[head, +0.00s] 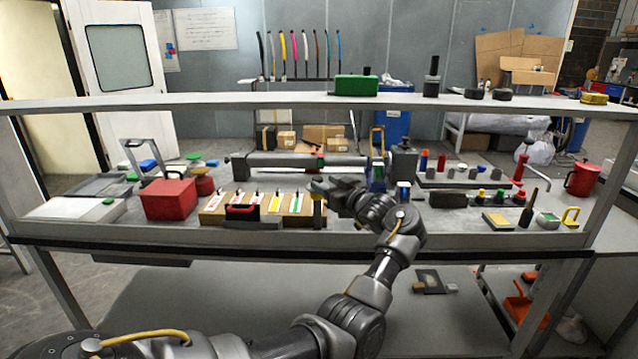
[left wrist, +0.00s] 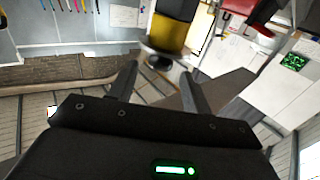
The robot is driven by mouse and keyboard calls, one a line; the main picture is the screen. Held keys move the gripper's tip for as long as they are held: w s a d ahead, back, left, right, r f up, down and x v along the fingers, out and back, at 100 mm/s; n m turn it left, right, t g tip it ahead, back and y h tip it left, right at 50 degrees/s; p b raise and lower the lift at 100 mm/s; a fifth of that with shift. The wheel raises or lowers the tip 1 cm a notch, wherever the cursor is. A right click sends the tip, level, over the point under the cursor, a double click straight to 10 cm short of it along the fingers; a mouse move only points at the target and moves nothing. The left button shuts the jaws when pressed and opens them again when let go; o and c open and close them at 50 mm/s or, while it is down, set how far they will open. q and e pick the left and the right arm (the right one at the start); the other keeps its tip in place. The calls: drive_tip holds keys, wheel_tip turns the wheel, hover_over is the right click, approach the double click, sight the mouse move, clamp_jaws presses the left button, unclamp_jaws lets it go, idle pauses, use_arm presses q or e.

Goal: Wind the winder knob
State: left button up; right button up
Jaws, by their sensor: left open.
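My left gripper (head: 328,190) reaches in over the middle of the bench, its fingers pointing left. In the left wrist view its two fingers (left wrist: 158,75) are apart with nothing gripped between them. Just beyond the fingertips is a yellow and black upright piece (left wrist: 172,35) with a dark round end; it also shows as a small yellow piece beside the gripper in the head view (head: 318,210). I cannot tell for sure that it is the winder knob. My right gripper is not in view.
A red box (head: 170,199) and a cardboard tray of coloured strips (head: 215,213) stand left of the gripper. A can (head: 403,190), a bottle (head: 528,208) and a red mug (head: 582,180) are to the right. A shelf (head: 230,103) spans above the bench.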

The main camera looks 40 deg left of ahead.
use_arm(q)
drive_tip(key=b+v, duration=0.1)
drive_tip(key=v, duration=0.5)
drive_tip(key=shift+d, duration=0.2)
drive_tip(key=shift+f, duration=0.1)
